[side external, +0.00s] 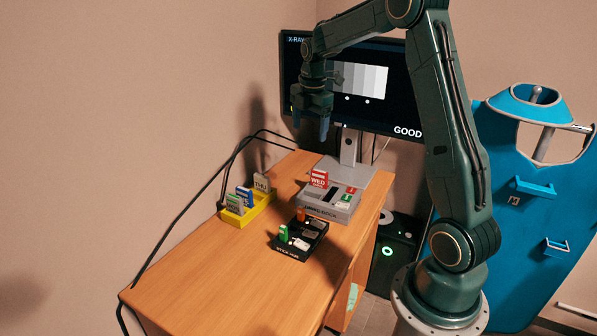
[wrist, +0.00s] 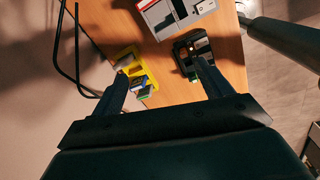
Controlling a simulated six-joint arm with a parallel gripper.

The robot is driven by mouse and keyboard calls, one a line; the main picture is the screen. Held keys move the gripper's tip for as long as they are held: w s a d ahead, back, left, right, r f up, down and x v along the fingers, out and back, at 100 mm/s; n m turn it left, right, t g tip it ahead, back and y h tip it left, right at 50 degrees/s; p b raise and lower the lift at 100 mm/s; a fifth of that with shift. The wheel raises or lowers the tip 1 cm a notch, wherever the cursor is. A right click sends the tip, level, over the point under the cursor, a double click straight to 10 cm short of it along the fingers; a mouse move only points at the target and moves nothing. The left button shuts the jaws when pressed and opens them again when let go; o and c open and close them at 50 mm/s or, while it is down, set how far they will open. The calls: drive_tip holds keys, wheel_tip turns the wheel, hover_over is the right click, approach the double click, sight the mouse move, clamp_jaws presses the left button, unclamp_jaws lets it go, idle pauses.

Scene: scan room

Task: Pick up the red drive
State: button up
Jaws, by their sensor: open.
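The red drive (side external: 319,178), marked WED, stands upright in the grey dock (side external: 325,211) on the desk. In the wrist view the grey dock (wrist: 172,18) is at the top edge, and only a small bit of red shows at its upper left. My gripper (side external: 311,126) is open and empty, high above the far part of the desk in front of the monitor.
A yellow tray (side external: 259,209) with several upright drives is left of the dock. A black stick hub (side external: 284,250) with green and orange sticks is in front. The monitor (side external: 292,75) stands behind, cables (side external: 195,193) run along the left edge. The near desk (side external: 215,285) is clear.

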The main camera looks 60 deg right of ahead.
sight(320, 171)
drive_tip(key=d+f+n, duration=0.3)
drive_tip(key=d+f, duration=0.5)
drive_tip(key=shift+d+n+g+y, duration=0.3)
drive_tip(key=shift+d+g, duration=0.05)
drive_tip(key=shift+g, duration=0.05)
drive_tip(key=shift+f, duration=4.25)
drive_tip(key=shift+w+f, duration=0.1)
drive_tip(key=shift+f, duration=2.45)
drive_tip(key=shift+c, duration=0.5)
drive_tip(key=c, duration=1)
